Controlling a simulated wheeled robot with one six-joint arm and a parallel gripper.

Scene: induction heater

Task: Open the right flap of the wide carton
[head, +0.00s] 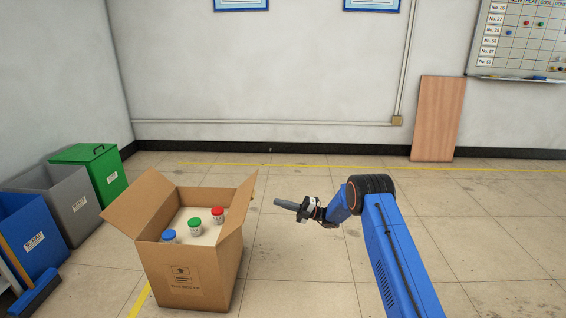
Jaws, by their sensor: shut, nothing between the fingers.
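The wide carton (212,282) stands open-topped on the floor at the lower left of the head view. Its right flap (239,207) stands up from the right rim and leans a little outward, to the right. Its left flap (139,205) also stands raised and leans outward. Inside are jars with a blue cap (169,235), a green cap (194,223) and a red cap (217,211). My gripper (281,204) is shut and empty. It points left at the right flap, with a visible gap between the two.
A green bin (105,172), a grey bin (74,212) and a blue bin (32,240) line the left wall, with a brush (36,292) by the blue one. A wooden board (438,118) leans on the back wall. The floor behind and right of the carton is clear.

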